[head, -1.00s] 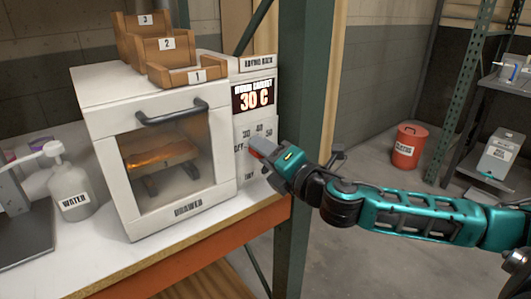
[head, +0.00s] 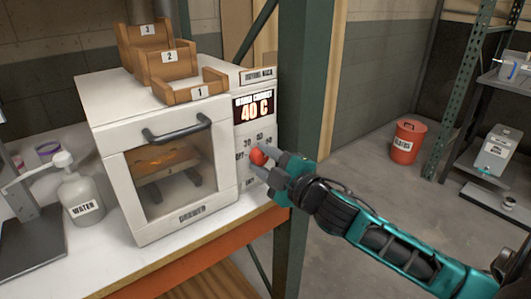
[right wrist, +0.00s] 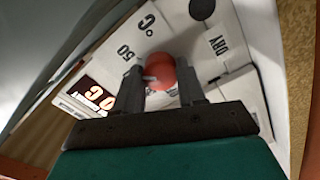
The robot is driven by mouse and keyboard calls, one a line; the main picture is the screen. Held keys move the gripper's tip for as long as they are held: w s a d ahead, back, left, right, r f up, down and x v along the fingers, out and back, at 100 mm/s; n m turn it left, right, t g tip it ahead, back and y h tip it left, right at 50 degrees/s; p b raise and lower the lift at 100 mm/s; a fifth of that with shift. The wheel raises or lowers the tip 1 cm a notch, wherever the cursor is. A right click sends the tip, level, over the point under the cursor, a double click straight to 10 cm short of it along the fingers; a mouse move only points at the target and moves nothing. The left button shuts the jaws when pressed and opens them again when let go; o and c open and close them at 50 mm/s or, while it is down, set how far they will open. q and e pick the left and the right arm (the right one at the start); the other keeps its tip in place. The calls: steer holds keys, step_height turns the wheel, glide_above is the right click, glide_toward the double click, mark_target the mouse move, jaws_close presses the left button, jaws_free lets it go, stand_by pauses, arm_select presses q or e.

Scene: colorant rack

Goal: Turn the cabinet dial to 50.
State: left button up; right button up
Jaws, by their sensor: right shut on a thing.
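The white cabinet (head: 109,158) stands on the shelf with its glass door shut. Its display (head: 254,107) reads 40 C. The round red dial (head: 258,156) is on the control panel below the display, and it also shows in the right wrist view (right wrist: 161,70). My right gripper (right wrist: 160,88) has one finger on each side of the dial and is shut on it. In the head view my right gripper (head: 269,163) reaches the panel from the right. A "50" mark (right wrist: 126,52) is near the dial; some scale marks are hard to read. My left gripper is out of view.
Wooden trays numbered 1 (head: 199,92), 2 (head: 168,64) and 3 (head: 148,35) sit on top of the cabinet. A water bottle (head: 82,196) stands to its left. A green post (head: 303,80) rises close to the panel's right side.

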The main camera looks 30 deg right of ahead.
steer(key=shift+r+m, duration=0.15)
steer(key=shift+m, duration=0.35)
steer(key=shift+m+p, duration=0.6)
steer(key=shift+p, duration=0.15)
steer(key=shift+m+p, duration=0.5)
steer(key=shift+m, duration=0.3)
steer(key=o, duration=1.1)
steer(key=shift+c, duration=0.2)
